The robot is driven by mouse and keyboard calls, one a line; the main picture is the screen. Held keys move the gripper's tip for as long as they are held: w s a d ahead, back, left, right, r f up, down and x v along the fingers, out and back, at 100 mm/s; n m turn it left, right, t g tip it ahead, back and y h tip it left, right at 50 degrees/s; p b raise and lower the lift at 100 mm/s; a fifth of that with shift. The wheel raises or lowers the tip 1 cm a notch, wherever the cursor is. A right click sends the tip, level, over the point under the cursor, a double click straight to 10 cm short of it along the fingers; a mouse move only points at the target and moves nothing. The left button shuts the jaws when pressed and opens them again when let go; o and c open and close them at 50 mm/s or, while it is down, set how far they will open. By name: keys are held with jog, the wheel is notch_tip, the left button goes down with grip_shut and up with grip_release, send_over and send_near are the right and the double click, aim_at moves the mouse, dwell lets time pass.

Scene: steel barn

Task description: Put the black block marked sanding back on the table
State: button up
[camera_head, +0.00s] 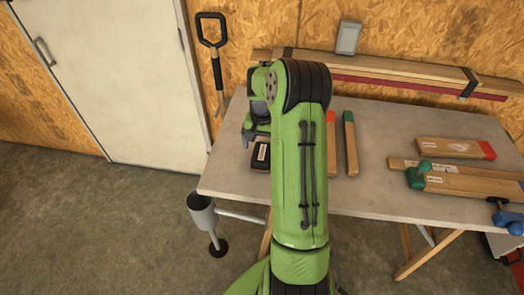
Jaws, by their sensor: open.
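A small black block (260,163) with a pale label lies on the grey table (235,183) near its left front edge. The lettering is too small to read. My gripper (256,136) is just behind and above the block in the picture. One dark finger shows at its left; the green arm hides much of the rest. The jaws are open, and I see nothing held in them. I cannot tell whether a finger touches the block.
Wooden pieces with red (332,150) and green (350,145) ends lie right of my arm. More wooden pieces (445,147) and blue-handled tools (507,220) lie at the right. A grey cup-like holder (201,212) sits off the left front edge.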

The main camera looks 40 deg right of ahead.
aim_at(262, 153)
notch_tip(262, 153, up, 7)
jog(key=s+a+r+n+t+h, duration=0.1)
jog(key=s+a+r+n, duration=0.2)
jog(key=a+r, duration=0.45)
jog(key=s+a+r+n+t+h, duration=0.1)
jog(key=s+a+r+n, duration=0.15)
jog(key=a+r, duration=0.5)
jog(key=s+a+f+n+t+y, duration=0.1)
jog(key=s+a+n, duration=0.4)
jog(key=s+a, duration=0.6)
jog(key=s+t+y, duration=0.1)
jog(key=s+t, duration=0.1)
jog(key=s, duration=0.1)
jog(key=shift+s+f+t+p, duration=0.2)
jog(key=shift+f+t+p, duration=0.1)
jog(key=shift+f+p, duration=0.1)
